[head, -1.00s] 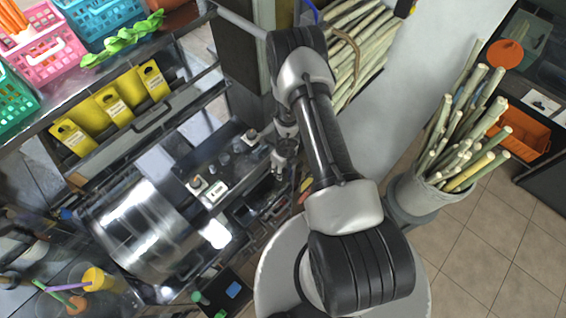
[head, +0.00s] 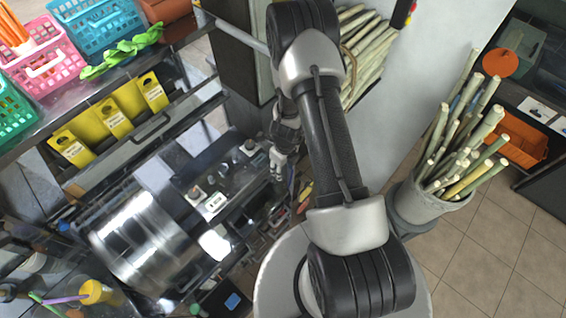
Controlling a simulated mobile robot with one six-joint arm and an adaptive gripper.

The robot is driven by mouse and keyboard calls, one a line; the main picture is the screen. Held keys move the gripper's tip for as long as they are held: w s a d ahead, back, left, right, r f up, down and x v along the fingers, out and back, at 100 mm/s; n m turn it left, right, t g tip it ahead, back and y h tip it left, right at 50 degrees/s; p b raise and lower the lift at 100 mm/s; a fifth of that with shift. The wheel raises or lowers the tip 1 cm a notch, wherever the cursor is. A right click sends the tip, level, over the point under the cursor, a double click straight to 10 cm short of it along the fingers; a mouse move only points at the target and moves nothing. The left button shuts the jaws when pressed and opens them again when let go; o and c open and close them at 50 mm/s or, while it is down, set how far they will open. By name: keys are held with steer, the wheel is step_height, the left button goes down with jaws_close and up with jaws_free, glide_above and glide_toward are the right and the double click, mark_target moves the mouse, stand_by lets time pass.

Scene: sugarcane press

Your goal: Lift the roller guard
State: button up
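The press (head: 225,205) stands left of my arm, with a shiny metal drum (head: 140,240) at its lower left. A grey framed panel with a dark bar handle (head: 152,128) lies below the yellow labelled plates, at the upper left of the press. It may be the roller guard, but I cannot tell for sure. My gripper (head: 278,172) is over the right side of the press, to the right of this panel and apart from it. The fingers are small and partly dark in this view, so I cannot tell their opening. I see nothing held.
Several yellow labelled plates (head: 113,118) sit on a rack beyond the panel. Coloured baskets (head: 48,70) stand on the shelf at the upper left. A bucket (head: 425,205) of cane stands to the right of my arm, beside a pale wall. The tiled floor (head: 490,250) at lower right is clear.

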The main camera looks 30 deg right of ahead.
steer(key=shift+s+r, duration=0.15)
steer(key=shift+r, duration=1.35)
